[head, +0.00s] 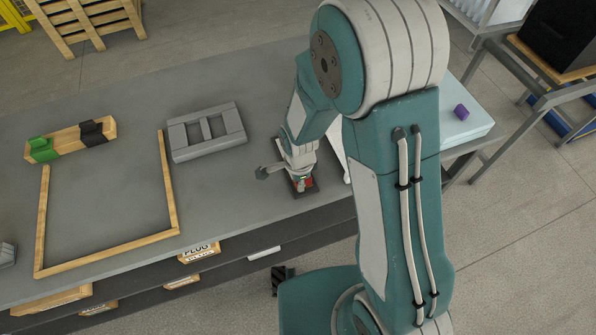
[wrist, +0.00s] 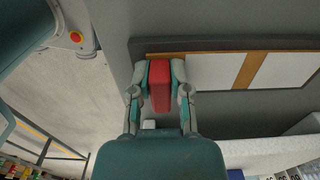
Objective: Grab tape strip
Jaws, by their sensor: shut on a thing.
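A red block-like piece (wrist: 159,85) sits between the two fingers of my gripper (wrist: 160,88) in the wrist view. The fingers touch it on both sides, and my gripper is shut on it. I cannot tell from its look whether it is the tape strip. In the head view, my gripper (head: 302,184) points down low over the right part of the grey bench, with a bit of red (head: 303,183) at its tips. A small dark pad (head: 299,193) lies under it. My arm hides part of the bench there.
On the bench (head: 270,105) are a grey two-slot fixture (head: 207,149), a wooden frame (head: 169,185) and a wooden holder (head: 71,143) with green and black pieces. Labelled bins (head: 198,252) are under the front edge.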

